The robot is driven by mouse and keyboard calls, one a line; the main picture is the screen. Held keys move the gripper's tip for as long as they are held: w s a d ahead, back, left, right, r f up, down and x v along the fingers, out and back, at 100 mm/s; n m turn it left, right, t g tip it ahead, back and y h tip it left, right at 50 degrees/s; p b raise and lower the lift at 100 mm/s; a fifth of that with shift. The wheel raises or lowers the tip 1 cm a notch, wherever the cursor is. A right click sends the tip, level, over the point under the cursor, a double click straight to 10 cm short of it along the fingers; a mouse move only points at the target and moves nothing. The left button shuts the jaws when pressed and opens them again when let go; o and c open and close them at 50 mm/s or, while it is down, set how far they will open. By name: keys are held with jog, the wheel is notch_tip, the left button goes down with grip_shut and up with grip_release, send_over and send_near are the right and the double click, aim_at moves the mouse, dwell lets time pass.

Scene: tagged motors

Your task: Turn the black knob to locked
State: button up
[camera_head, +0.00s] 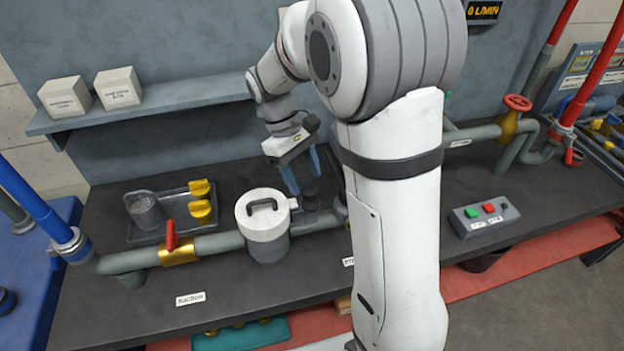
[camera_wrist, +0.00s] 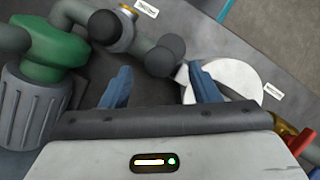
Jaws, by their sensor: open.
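In the wrist view a round black knob (camera_wrist: 105,27) sits on the pipe fitting near the top left, beside a gold ring. It lies beyond my gripper (camera_wrist: 161,85), up and left of the gap between the blue fingers. In the head view my gripper (camera_head: 302,176) points down over the bench beside the pipe, right of the white lidded canister (camera_head: 263,224). The fingers are apart with nothing held between them. My arm hides much of the pipe there, and I cannot make out the knob or its setting in the head view.
A dark grey rounded fitting (camera_wrist: 168,47) stands ahead of the fingers. A green-topped ribbed unit (camera_wrist: 42,65) is at left in the wrist view. A red-handled valve (camera_head: 172,238) and a tray (camera_head: 148,234) lie left of the canister. A button box (camera_head: 485,215) stands right.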

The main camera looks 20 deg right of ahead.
aim_at(310, 197)
jog(key=shift+x, duration=1.25)
